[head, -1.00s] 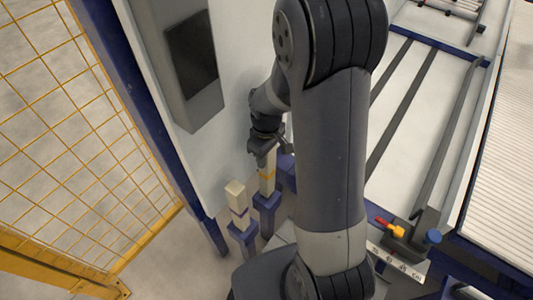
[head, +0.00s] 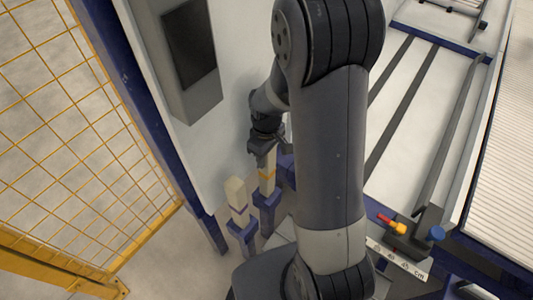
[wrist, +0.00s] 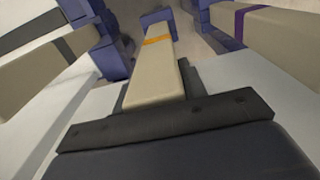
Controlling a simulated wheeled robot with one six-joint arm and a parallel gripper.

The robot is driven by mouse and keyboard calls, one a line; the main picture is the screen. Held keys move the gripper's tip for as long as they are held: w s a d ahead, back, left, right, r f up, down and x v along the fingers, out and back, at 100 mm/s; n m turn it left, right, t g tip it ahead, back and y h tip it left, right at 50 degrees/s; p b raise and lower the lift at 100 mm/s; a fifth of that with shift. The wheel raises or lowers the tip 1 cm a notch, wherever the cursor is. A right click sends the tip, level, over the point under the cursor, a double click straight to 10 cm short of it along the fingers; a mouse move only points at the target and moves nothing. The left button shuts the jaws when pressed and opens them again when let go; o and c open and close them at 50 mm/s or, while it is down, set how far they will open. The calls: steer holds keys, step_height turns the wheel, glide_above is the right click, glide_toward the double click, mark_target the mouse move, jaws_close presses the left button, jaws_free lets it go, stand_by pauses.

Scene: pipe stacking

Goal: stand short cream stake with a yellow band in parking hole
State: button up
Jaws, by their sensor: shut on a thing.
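The short cream stake with a yellow band (head: 267,172) stands upright, its lower end at a blue square holder (head: 266,200). In the wrist view the stake (wrist: 155,75) runs away from my gripper, with its yellow-orange band near the far end, where it meets a blue holder (wrist: 158,18). My gripper (head: 262,152) is shut on the top of this stake. Whether the stake is fully seated in the hole cannot be told.
Another cream stake with a purple band (head: 236,195) stands in a blue holder (head: 242,232) just left. A grey box (head: 185,60) hangs on the white wall behind; a yellow mesh fence (head: 75,130) is at left.

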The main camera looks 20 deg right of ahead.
stand_by(0.3)
steer(key=o, duration=1.3)
steer(key=shift+r, duration=0.1)
step_height(320, 180, up, 11)
steer(key=shift+f+p, duration=0.2)
steer(key=shift+p, duration=0.8)
steer(key=shift+f+b, duration=0.35)
steer(key=shift+f, duration=4.25)
